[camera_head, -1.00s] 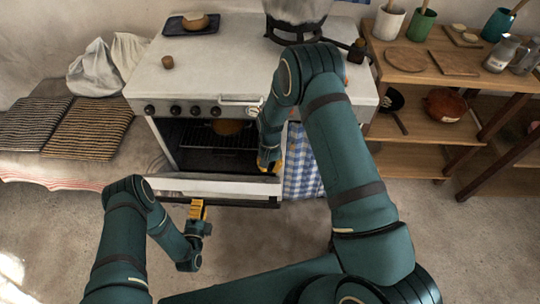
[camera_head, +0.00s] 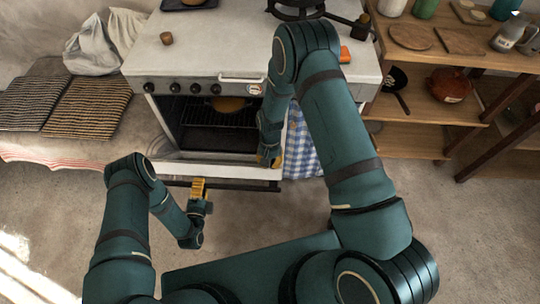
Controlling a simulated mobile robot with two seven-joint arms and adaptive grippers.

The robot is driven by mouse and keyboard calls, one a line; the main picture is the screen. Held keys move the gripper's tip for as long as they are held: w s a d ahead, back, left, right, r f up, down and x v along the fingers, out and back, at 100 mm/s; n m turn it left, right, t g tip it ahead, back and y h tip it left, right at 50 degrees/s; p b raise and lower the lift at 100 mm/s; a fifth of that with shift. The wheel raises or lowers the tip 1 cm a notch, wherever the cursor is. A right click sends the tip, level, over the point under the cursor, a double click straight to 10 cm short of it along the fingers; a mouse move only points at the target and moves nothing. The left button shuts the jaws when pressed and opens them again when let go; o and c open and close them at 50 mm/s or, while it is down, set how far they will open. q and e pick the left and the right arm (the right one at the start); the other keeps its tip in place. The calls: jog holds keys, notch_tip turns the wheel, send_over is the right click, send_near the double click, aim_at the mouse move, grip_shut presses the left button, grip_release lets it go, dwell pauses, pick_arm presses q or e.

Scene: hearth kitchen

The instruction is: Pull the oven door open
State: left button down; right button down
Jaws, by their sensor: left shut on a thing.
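The white oven (camera_head: 180,62) stands ahead, with its door (camera_head: 225,172) tipped down and outward, so the dark cavity and wire rack (camera_head: 215,115) show. The door's dark handle bar (camera_head: 240,186) runs along its outer edge. My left gripper (camera_head: 199,187), with yellow fingers, is shut on the handle bar towards its left part. My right gripper (camera_head: 271,160) is by the right end of the door's upper edge. Its fingers are mostly hidden by my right arm, so I cannot tell whether they are open or touching the door.
A brown round thing (camera_head: 229,104) sits inside the oven. A blue checked cloth (camera_head: 301,147) hangs at the oven's right. A small brown cup (camera_head: 166,38) stands on top. Wooden shelves (camera_head: 420,139) stand at the right, a bench with striped mats (camera_head: 88,112) at the left. The floor in front is clear.

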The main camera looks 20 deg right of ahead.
pick_arm(q)
jog(key=shift+w+d+r, duration=0.15)
jog(key=shift+w+r, duration=0.2)
jog(key=shift+w, duration=0.05)
pick_arm(e)
jog(key=shift+f, duration=0.2)
pick_arm(q)
jog(key=c, duration=0.6)
grip_release()
jog(key=shift+r, duration=0.1)
pick_arm(e)
jog(key=shift+s, duration=0.1)
pick_arm(q)
jog(key=shift+s+f, duration=0.2)
pick_arm(e)
jog(key=shift+r, duration=0.1)
